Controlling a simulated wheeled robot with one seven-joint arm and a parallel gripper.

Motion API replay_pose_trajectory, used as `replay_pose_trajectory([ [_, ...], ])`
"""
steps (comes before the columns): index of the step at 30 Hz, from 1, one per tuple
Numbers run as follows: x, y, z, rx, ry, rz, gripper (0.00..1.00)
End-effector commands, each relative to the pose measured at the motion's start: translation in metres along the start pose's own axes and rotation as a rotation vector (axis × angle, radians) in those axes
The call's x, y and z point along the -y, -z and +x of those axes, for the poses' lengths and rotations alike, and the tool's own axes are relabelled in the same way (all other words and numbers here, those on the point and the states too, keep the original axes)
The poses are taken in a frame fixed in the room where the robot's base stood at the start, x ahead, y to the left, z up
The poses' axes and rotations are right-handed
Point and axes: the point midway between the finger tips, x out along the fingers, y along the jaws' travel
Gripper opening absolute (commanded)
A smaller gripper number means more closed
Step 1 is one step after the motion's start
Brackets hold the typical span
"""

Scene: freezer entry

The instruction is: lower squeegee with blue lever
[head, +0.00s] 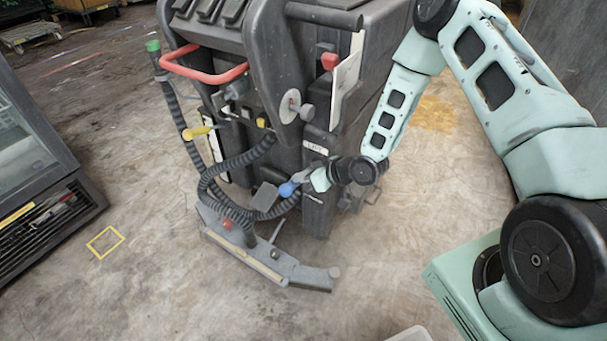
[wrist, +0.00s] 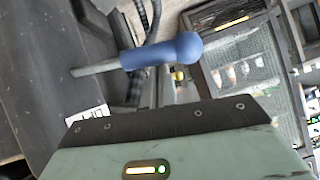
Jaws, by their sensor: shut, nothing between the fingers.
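The blue lever (head: 288,188) sticks out of the lower rear of a grey floor-cleaning machine (head: 290,90). In the wrist view its round blue knob and handle (wrist: 160,52) lie across the upper middle on a thin grey rod. My gripper (head: 303,179) is shut and empty, right beside the lever in the head view; whether it touches the lever I cannot tell. The wrist view shows the gripper's body (wrist: 170,125) below the handle. The squeegee (head: 262,262) is a curved grey bar low behind the machine, near the floor. Any gap under it is unclear.
Ribbed black hoses (head: 235,163) loop down to the squeegee. A yellow lever (head: 199,132), a red handle (head: 205,72) and a red knob (head: 330,61) are on the machine. A glass-fronted freezer (head: 40,150) stands at left. The floor in front is clear.

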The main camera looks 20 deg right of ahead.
Motion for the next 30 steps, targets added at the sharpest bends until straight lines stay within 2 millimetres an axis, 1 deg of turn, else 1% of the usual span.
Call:
replay_pose_trajectory([
  [1,0.003,-0.008,0.005,0.003,-0.015,-0.03,0.0],
  [9,0.008,-0.034,0.023,0.002,-0.142,-0.224,0.0],
  [15,0.006,-0.051,0.034,0.002,-0.232,-0.356,0.0],
  [19,0.004,-0.058,0.039,0.001,-0.279,-0.426,0.0],
  [30,-0.001,-0.069,0.046,0.0,-0.289,-0.434,0.0],
])
